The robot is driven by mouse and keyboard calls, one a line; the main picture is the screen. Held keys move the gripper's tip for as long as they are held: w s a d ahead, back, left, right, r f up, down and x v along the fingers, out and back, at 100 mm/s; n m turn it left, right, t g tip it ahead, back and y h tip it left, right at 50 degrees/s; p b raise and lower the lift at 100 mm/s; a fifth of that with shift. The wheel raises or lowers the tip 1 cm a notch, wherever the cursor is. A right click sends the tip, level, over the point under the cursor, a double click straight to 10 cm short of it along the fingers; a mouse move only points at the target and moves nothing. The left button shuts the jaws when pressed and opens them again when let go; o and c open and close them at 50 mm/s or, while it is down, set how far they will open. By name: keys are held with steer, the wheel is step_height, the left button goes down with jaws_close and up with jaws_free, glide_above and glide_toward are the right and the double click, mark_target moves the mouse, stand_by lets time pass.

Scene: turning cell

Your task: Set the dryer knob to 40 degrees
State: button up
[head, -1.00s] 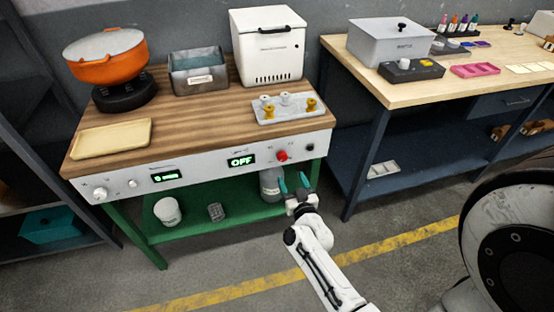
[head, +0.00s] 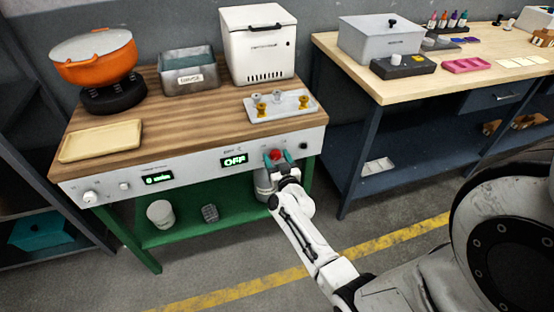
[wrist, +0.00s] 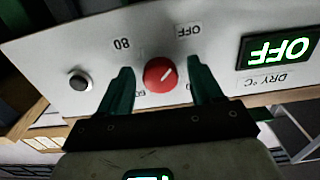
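The red dryer knob (wrist: 160,75) is on the white front panel (wrist: 215,45) of the wooden-topped bench. Its white pointer mark is visible in the wrist view, near the labels OFF and 80; other labels are partly hidden by my fingers. The dryer display (wrist: 278,49) reads OFF and appears upside down there. In the head view the knob (head: 275,155) is between my teal fingertips, and the display (head: 234,160) is to its left. My gripper (wrist: 160,85) is open, with one finger on each side of the knob and visible gaps between.
A black button (wrist: 80,81) sits on the panel beside the knob. On the bench top are a grey fixture (head: 280,110) with pegs, a white lidded box (head: 257,55), a metal bin (head: 188,80) and an orange pot (head: 95,68). Another workbench stands at right.

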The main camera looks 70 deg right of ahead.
steer(key=c, duration=1)
steer(key=shift+c, duration=0.2)
steer(key=m, duration=0.5)
steer(key=shift+b, duration=0.35)
steer(key=m, duration=0.3)
steer(key=shift+m, duration=0.4)
steer(key=m+b, duration=0.1)
steer(key=m, duration=0.7)
steer(key=shift+m, duration=0.6)
